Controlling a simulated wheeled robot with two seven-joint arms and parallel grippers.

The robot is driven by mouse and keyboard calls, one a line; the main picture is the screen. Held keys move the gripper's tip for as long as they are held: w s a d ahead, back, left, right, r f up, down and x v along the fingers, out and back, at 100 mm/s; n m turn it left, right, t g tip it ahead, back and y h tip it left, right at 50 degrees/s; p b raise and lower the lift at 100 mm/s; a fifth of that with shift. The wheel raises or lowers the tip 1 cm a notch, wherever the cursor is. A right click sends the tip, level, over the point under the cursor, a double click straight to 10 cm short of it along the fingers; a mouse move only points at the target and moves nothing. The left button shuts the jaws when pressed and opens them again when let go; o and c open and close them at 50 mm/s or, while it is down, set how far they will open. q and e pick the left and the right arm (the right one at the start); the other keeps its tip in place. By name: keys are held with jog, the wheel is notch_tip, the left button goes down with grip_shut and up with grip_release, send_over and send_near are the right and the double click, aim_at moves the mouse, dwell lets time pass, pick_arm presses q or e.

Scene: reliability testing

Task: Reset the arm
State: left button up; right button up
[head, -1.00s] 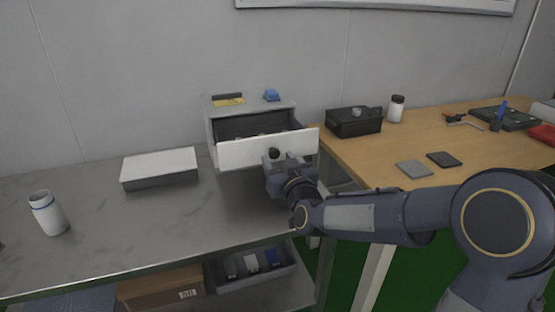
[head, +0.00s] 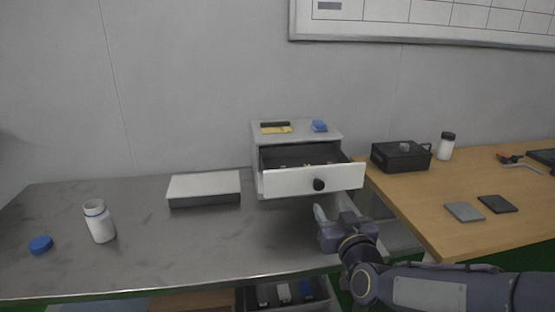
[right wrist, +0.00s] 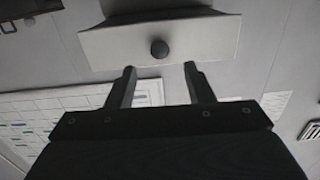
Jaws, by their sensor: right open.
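My right gripper (head: 331,212) is open and empty, just below and in front of the pulled-out drawer (head: 290,183) of a small grey cabinet (head: 253,140). The drawer has a white front with a round black knob (head: 319,185). In the right wrist view, the two fingers of my right gripper (right wrist: 160,83) stand apart, and the knob (right wrist: 159,48) shows beyond and between them, not held. The inside of the drawer shows only in part. My left gripper is not in view.
On the metal table (head: 150,255) are a white box (head: 204,184), a white bottle (head: 99,222) and a blue cap (head: 40,245). The wooden table (head: 425,215) at right holds a black box (head: 400,157) and two flat pads. The metal table's front middle is clear.

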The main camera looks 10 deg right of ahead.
jog(key=s+f+m+g+y, duration=0.1)
jog(key=s+f+g, duration=0.3)
jog(key=s, duration=0.6)
jog(key=s+f+g+y, duration=0.1)
jog(key=s+f+g, duration=0.25)
jog(key=s, duration=0.55)
jog(key=s+f+m+g+y, duration=0.1)
jog(key=s+f+g, duration=0.35)
jog(key=s, duration=0.55)
pick_arm(q)
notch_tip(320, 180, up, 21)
jog(key=p, duration=2.1)
pick_arm(e)
notch_tip(320, 180, up, 22)
jog(key=shift+d, duration=0.15)
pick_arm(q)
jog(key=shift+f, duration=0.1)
pick_arm(e)
jog(key=shift+f, duration=0.15)
